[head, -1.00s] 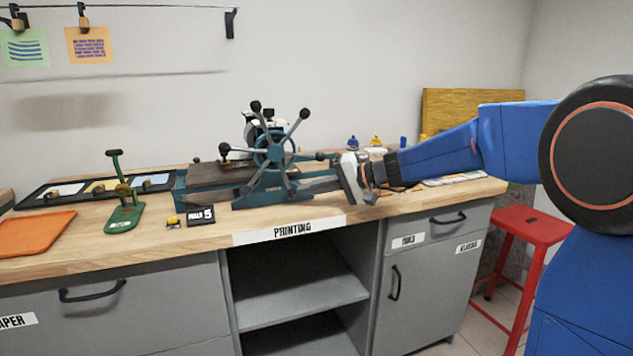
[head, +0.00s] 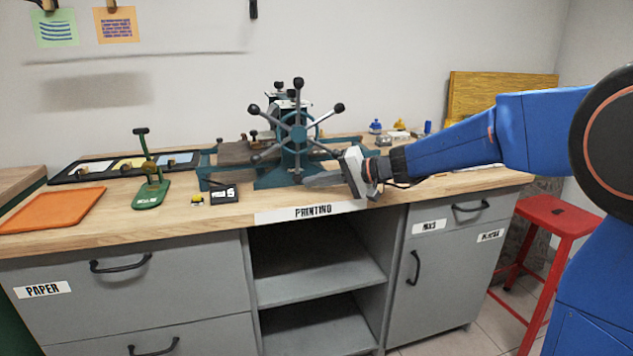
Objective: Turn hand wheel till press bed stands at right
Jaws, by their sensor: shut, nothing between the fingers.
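The press is teal and stands on the wooden counter. Its hand wheel (head: 298,133) has a teal hub and several grey spokes with black knobs, facing me. The press bed (head: 236,152), a dark flat plate, reaches out on the left side of the wheel. My gripper (head: 338,174) is shut and empty, low at the right of the wheel, in front of the press frame. It lies close to the lower right spokes; I cannot tell whether it touches one. It hides part of the press's right end.
A green stapler-like tool (head: 150,185), an orange tray (head: 52,209) and a small black sign (head: 224,194) are on the counter at left. Small coloured bottles (head: 376,127) stand behind my arm. A red stool (head: 553,222) is at right.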

